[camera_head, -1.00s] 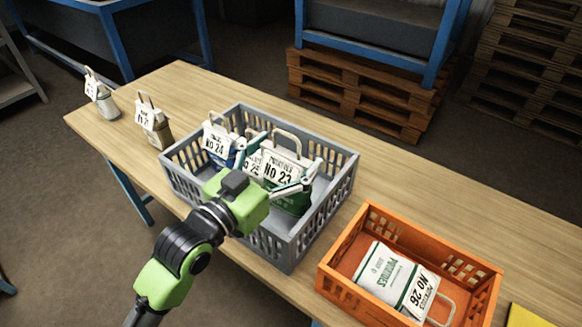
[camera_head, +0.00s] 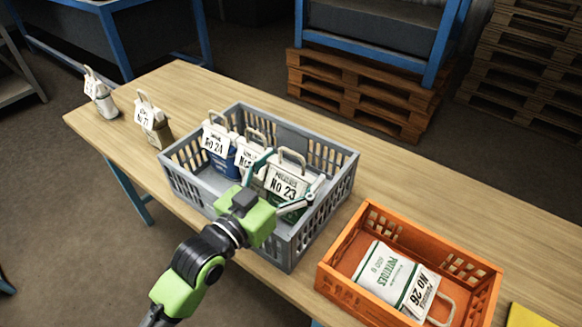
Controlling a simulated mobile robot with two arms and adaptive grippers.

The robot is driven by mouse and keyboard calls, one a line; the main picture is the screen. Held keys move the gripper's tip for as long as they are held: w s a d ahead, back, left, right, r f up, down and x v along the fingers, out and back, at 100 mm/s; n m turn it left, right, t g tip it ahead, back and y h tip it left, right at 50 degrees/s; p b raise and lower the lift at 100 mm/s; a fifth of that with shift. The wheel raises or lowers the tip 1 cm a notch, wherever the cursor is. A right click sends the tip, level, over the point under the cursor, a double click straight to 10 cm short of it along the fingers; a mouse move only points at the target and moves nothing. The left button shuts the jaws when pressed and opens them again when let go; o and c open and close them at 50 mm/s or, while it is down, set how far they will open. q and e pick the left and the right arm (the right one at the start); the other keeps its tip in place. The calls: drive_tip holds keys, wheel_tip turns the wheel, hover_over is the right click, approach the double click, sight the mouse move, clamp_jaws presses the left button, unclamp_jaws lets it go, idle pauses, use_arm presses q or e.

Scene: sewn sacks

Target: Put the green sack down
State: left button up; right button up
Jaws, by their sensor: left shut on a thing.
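The green sack (camera_head: 289,186), with a white label reading No 23 and a loop handle on top, is upright inside the grey crate (camera_head: 289,246), near its right end. My left gripper (camera_head: 289,179) is shut on it, with one finger on each side. The sack's lower part is hidden by the gripper and the crate wall, so I cannot tell whether its base touches the crate floor. My right gripper is not in view.
A blue sack No 24 (camera_head: 219,159) and another labelled sack (camera_head: 248,157) stand left of the green one. The orange crate (camera_head: 338,284) holds a lying sack No 26 (camera_head: 387,273). Two small sacks (camera_head: 154,125) (camera_head: 103,101) stand on the table's left end.

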use_arm(q)
drive_tip(key=shift+f, duration=0.1)
drive_tip(key=o, duration=2.1)
drive_tip(key=shift+f, duration=0.1)
drive_tip(key=shift+r, duration=0.4)
drive_tip(key=shift+s+a+r, duration=0.15)
drive_tip(key=shift+r, duration=0.05)
drive_tip(key=shift+b+v, duration=0.7)
drive_tip(key=shift+v, duration=5.15)
